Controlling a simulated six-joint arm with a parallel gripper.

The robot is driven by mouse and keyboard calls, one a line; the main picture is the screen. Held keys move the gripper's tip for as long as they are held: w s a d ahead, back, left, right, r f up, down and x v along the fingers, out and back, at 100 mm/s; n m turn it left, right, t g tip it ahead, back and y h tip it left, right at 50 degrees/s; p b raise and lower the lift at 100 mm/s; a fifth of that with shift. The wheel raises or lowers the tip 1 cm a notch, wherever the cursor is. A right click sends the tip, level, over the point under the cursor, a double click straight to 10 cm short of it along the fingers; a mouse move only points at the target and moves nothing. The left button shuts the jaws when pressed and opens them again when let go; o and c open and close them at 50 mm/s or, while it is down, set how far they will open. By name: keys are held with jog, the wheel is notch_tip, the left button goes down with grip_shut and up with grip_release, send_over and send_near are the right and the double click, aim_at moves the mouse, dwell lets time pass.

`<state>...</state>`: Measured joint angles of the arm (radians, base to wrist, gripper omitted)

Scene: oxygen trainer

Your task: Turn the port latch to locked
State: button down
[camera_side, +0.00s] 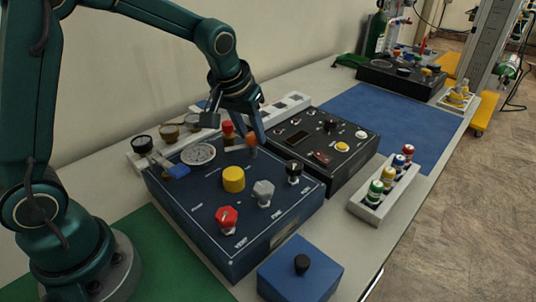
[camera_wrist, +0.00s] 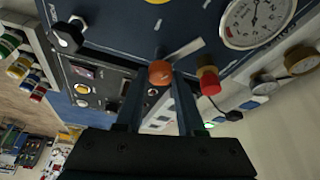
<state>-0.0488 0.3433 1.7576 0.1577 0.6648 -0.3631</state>
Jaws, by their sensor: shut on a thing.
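The port latch appears to be the orange knob (camera_wrist: 160,72) beside a pale metal bar (camera_wrist: 186,49) on the dark blue panel box. The orange knob also shows in the side view (camera_side: 251,141), at the box's back right edge. My gripper (camera_wrist: 158,80) reaches down over that edge, its two fingers on either side of the orange knob and shut on it. In the side view, my gripper (camera_side: 256,134) partly covers the knob. How far the latch is turned is hard to tell, and I cannot read any lock marking.
A red knob on a brass base (camera_wrist: 208,80) stands close to my fingers. The blue panel box (camera_side: 190,215) also carries a gauge (camera_side: 198,154), a yellow knob (camera_side: 233,179) and several other knobs. A black box (camera_side: 345,150) adjoins on the right; a bottle rack (camera_side: 370,210) stands beyond.

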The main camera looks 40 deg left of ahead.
jog(key=m+h, duration=0.1)
jog(key=m, duration=0.1)
jog(key=m+h, duration=0.1)
jog(key=m, duration=0.2)
jog(key=shift+a+m, duration=0.2)
jog(key=shift+m, duration=0.1)
jog(key=m+h, duration=0.1)
jog(key=m, duration=0.1)
jog(key=m+h, duration=0.1)
jog(key=m, duration=0.2)
jog(key=shift+a+g, duration=0.1)
jog(key=shift+g, duration=0.2)
jog(key=shift+m, duration=0.3)
jog(key=c, duration=0.5)
grip_release()
jog(key=v, duration=0.4)
jog(key=shift+a+r, duration=0.1)
jog(key=shift+r, duration=0.2)
jog(key=shift+s+a+r, duration=0.1)
jog(key=shift+r, duration=0.15)
